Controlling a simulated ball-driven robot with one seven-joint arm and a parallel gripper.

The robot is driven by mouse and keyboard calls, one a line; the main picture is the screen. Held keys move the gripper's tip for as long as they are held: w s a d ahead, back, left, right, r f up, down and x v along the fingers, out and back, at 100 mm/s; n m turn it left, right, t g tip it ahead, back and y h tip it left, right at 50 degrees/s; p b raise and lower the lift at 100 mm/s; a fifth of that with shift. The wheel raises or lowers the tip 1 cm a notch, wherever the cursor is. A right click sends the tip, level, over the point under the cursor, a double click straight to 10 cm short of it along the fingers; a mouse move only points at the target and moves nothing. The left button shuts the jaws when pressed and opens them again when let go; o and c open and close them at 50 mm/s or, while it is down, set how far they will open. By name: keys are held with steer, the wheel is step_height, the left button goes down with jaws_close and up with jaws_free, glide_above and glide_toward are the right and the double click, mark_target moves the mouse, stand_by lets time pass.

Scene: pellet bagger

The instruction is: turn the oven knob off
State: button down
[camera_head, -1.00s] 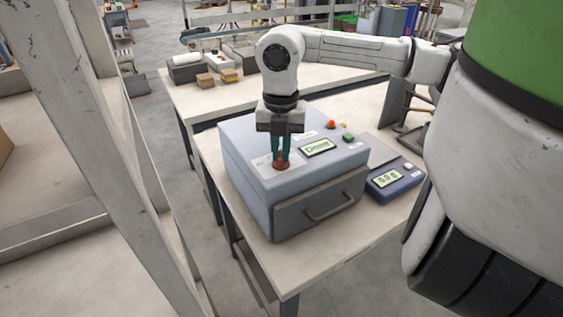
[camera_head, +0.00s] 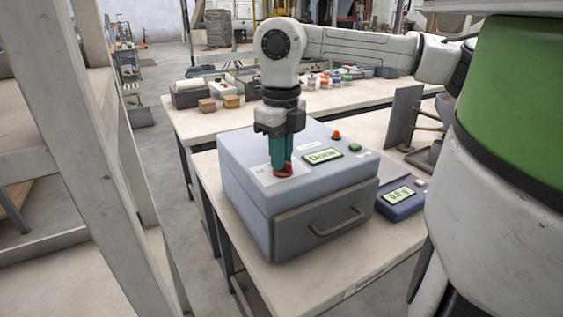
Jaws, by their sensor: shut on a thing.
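The oven (camera_head: 240,200) is a grey-blue box on a light table, with a front drawer-like door and a bar handle (camera_head: 337,222). Its red knob (camera_head: 285,173) sits on a pale plate at the left of the sloped top. My gripper (camera_head: 281,164) points straight down with its teal fingers shut on the knob. The fingers partly hide the knob, and I cannot read its pointer or the plate's marks. A lit display (camera_head: 323,156) with dark letters is right of the knob.
An orange-red button (camera_head: 336,135) and a green button (camera_head: 355,147) are on the oven's top. A blue scale (camera_head: 399,201) stands to the right. Small boxes (camera_head: 207,105) lie on the back table. A pale frame post (camera_head: 80,130) rises at left.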

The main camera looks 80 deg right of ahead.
steer(key=n+b, duration=0.1)
steer(key=n, duration=0.3)
steer(key=shift+n, duration=0.3)
steer(key=shift+a+n+b, duration=0.15)
steer(key=shift+n+b, duration=0.5)
steer(key=shift+n, duration=1.25)
steer(key=c, duration=1.2)
jaws_free()
steer(key=shift+o, duration=0.2)
steer(key=shift+r, duration=0.15)
step_height(320, 180, up, 11)
steer(key=shift+f+p, duration=0.2)
steer(key=shift+p, duration=0.15)
